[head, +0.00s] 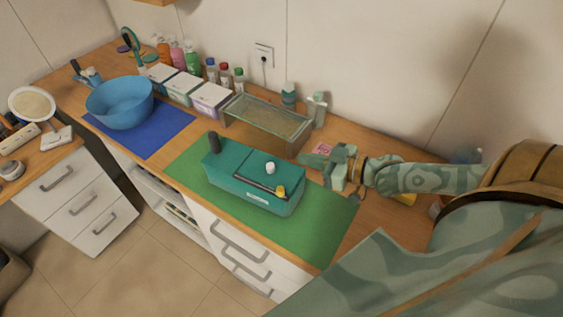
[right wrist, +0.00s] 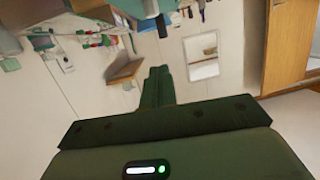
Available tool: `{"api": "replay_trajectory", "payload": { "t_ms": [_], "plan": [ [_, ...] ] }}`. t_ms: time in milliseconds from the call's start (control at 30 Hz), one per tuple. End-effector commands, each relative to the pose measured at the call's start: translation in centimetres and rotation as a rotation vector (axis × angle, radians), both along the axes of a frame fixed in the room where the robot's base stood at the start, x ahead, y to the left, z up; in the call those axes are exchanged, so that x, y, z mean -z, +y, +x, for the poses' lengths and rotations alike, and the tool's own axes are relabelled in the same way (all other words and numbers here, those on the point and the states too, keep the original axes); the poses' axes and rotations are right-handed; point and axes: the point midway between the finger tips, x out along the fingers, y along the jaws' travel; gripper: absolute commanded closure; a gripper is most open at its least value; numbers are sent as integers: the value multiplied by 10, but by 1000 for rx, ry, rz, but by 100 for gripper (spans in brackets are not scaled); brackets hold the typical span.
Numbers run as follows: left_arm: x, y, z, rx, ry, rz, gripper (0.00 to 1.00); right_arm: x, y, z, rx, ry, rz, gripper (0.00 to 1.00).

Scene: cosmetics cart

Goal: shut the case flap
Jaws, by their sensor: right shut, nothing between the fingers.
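A low glass-sided case (head: 266,122) with a see-through top stands at the back of the counter. Its top looks flat, but I cannot tell whether a flap on it is fully down. A teal box (head: 250,196) sits on the green mat (head: 325,220) in front of it, with a white cap, a dark bar and a yellow piece on top. My right gripper (head: 328,166) is shut and empty, to the right of both and apart from the teal box. In the right wrist view its fingers (right wrist: 158,86) lie together with nothing between them. My left gripper is out of view.
A blue bowl (head: 121,103) stands on the blue mat (head: 160,139) at the left. White-topped boxes (head: 184,86) and several bottles line the back. A pale green bottle (head: 317,109) stands right of the glass case. A pink card (head: 322,148) lies near my right gripper.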

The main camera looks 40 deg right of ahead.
Motion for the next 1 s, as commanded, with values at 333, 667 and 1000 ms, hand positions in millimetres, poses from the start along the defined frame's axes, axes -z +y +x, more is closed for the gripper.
{"api": "replay_trajectory", "payload": {
  "t_ms": [333,667,1000],
  "plan": [
    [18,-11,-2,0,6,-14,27,18,33,64,2,-5,6,100],
    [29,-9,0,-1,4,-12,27,56,38,69,1,0,2,100],
    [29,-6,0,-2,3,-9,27,59,38,69,1,0,2,100]
  ]
}}
